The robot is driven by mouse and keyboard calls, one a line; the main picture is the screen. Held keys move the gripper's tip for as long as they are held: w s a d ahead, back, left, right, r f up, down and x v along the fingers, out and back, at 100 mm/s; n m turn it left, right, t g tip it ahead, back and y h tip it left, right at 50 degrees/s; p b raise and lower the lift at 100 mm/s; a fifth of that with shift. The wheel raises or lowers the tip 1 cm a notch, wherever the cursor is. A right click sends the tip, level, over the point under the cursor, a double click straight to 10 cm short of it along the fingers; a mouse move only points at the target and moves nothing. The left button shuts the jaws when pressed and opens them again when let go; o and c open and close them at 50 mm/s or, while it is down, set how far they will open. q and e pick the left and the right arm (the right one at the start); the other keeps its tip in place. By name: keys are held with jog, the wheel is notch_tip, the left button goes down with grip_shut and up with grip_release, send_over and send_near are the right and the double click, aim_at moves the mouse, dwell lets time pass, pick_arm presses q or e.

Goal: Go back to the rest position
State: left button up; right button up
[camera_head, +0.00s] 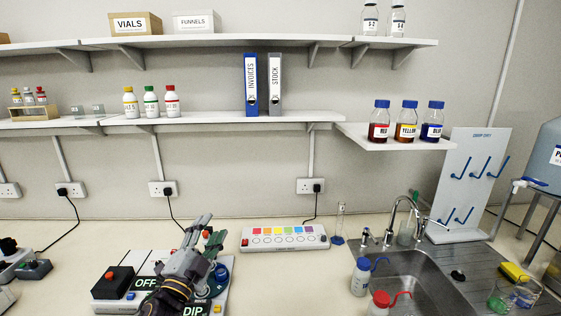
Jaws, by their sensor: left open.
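My left gripper (207,233) is open and empty in the lower left-middle of the head view, its fingers pointing up and away. It is over a light control panel (140,263) with labels reading OFF and DIP, and hides part of it. I cannot tell whether it touches the panel. A blue round part (222,273) shows just right of the gripper. My right gripper is not in view.
A black block (113,279) sits on the panel's left. A strip with coloured squares (284,238) lies behind and right. The sink (405,277), a blue-capped wash bottle (361,277) and a red-capped one (380,303) are at right. Bench (290,285) between is clear.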

pick_arm(q)
jog(key=s+a+f+n+g+y, duration=0.3)
jog(key=s+f+n+g, duration=0.15)
jog(key=f, duration=0.45)
jog(key=s+a+f+n+g+y, duration=0.3)
jog(key=f+n+g, duration=0.15)
jog(key=f, duration=0.55)
jog(key=s+d+f+n+g+h, duration=0.1)
jog(key=s+f+n+g, duration=0.1)
jog(key=s+f+g, duration=0.5)
jog(key=s+d+f+n+g+h, duration=0.15)
jog(key=s+f, duration=0.35)
jog(key=s, duration=0.6)
notch_tip(320, 180, down, 37)
jog(key=s+b, duration=0.2)
jog(key=b, duration=0.3)
jog(key=s+a+f+g+b, duration=0.1)
jog(key=s+a+f+b, duration=0.1)
jog(key=s+f, duration=0.9)
jog(key=s+a+f+g+b, duration=0.1)
jog(key=s+a+f+b, duration=0.1)
jog(key=s+f, duration=0.9)
notch_tip(320, 180, down, 4)
jog(key=shift+s+a+r+y+b, duration=0.2)
jog(key=shift+s+y+b, duration=0.1)
jog(key=shift+y+b, duration=0.2)
